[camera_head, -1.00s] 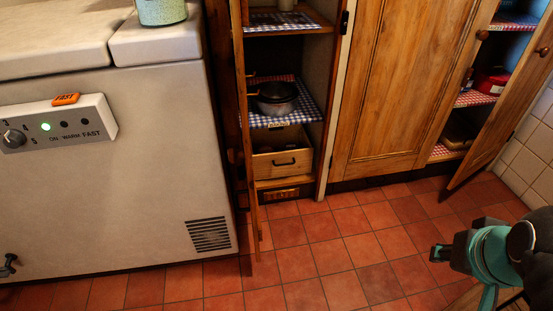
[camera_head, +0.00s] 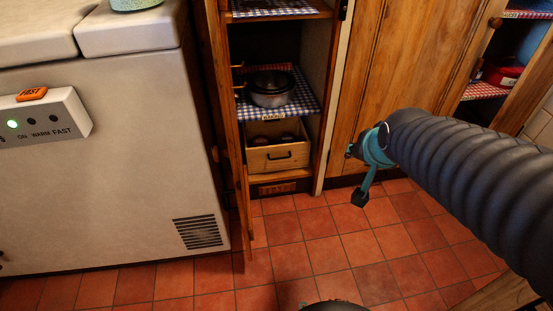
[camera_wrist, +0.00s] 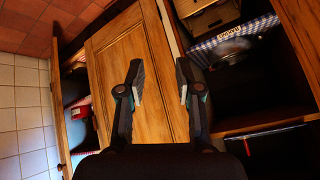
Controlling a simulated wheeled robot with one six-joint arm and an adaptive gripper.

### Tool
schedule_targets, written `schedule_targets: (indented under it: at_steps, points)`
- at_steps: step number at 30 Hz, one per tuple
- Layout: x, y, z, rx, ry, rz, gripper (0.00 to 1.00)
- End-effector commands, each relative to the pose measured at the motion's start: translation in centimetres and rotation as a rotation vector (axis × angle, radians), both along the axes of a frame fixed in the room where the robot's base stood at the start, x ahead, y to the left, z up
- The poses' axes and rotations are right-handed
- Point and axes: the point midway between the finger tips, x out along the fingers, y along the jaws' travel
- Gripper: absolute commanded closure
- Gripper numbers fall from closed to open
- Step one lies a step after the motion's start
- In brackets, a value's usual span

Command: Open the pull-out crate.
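The pull-out crate (camera_head: 278,158) is a pale wooden box with a dark handle (camera_head: 276,155) on its front. It sits low in the open cupboard, under a shelf with a blue checked cloth, and dark items show inside it.
An open cupboard door (camera_head: 236,165) stands edge-on just left of the crate. A white chest freezer (camera_head: 120,190) fills the left. Pots (camera_head: 270,88) sit on the shelf above the crate. The red tiled floor (camera_head: 300,240) in front is clear.

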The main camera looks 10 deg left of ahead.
Motion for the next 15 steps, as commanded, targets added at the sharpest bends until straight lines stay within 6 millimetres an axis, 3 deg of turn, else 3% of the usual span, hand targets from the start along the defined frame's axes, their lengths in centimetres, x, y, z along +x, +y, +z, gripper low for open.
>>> schedule_targets:
  at_steps: [6, 15]
  points:
    - [7.9, 2.9, -4.5, 0.150, -0.088, -0.111, 0.65]
    - [16.4, 7.2, -11.7, 0.387, -0.206, -0.251, 0.65]
